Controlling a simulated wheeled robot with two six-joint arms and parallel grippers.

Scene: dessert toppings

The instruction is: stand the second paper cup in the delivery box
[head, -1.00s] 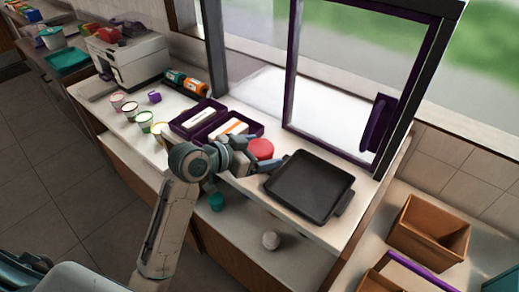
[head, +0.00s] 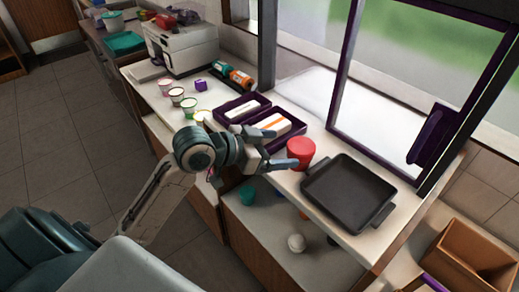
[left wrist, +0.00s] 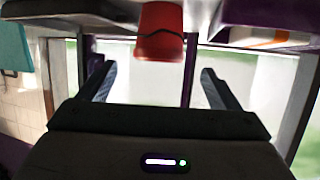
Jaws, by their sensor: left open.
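A red cup (head: 300,152) stands upright on the counter beside the black tray; it may be the paper cup. My left gripper (head: 277,150) is open and empty just left of it, fingers pointing towards it. In the left wrist view the red cup (left wrist: 160,35) shows upside down at the top, between the lines of the two open fingers (left wrist: 157,85) and apart from them. A brown open box (head: 478,258) at the lower right may be the delivery box; its inside is only partly visible. My right gripper is out of view.
A black tray (head: 347,190) lies right of the cup. Purple containers (head: 245,107) with white packs sit behind the gripper. Small cups (head: 189,106) stand further left, near a white machine (head: 180,50). A purple-framed window (head: 345,70) borders the counter.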

